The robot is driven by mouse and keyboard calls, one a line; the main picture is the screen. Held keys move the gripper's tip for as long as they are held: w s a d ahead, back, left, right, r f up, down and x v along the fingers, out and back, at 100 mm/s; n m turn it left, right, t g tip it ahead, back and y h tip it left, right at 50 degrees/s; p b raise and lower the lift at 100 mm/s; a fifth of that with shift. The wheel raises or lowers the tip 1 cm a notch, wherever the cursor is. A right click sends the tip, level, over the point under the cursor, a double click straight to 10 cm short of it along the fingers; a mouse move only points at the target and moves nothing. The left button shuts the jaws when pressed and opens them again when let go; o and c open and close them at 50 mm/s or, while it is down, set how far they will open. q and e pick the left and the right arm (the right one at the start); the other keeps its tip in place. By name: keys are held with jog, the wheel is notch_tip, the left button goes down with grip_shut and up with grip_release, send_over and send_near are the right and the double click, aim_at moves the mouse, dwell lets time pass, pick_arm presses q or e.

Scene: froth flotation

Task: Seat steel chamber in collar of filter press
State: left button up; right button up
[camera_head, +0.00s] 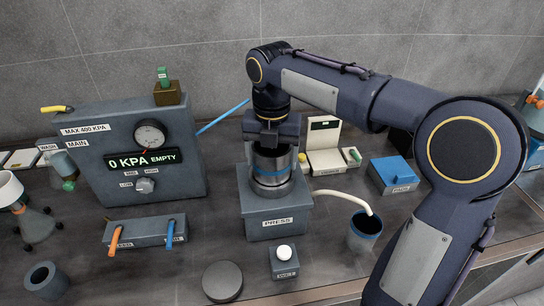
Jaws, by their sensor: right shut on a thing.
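The steel chamber (271,171) is a shiny cylinder with a blue band, standing upright at the top of the grey filter press (272,222) labelled PRESS. My right gripper (272,145) reaches down from above and is shut on the chamber's upper part. The chamber's lower end meets the top of the press. The collar is mostly hidden by the chamber, so I cannot tell whether it is fully seated. My left gripper is not in view.
A panel with a gauge (149,137) reading 0 kPa stands left. A round grey lid (222,281) and a small box with a white knob (284,258) lie in front. A cup (364,232) sits right under a pale spout. A blue-topped box (392,172) stands behind it.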

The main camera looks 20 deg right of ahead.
jog(key=shift+f, duration=0.15)
jog(key=shift+f, duration=0.1)
jog(key=o, duration=1.5)
jog(key=shift+o, duration=0.2)
notch_tip(320, 180, up, 12)
jog(key=p, duration=0.1)
jog(key=shift+p, duration=0.35)
jog(key=s+f+m+t+y, duration=0.2)
jog(key=s+f+m, duration=0.6)
jog(key=m, duration=0.7)
jog(key=s+f+m+t+y, duration=0.1)
jog(key=s+f+m+t, duration=0.2)
jog(key=s+f+m, duration=0.6)
jog(key=shift+s+a+f+m+t+y, duration=0.35)
jog(key=shift+s+m, duration=1.55)
jog(key=shift+m, duration=1.7)
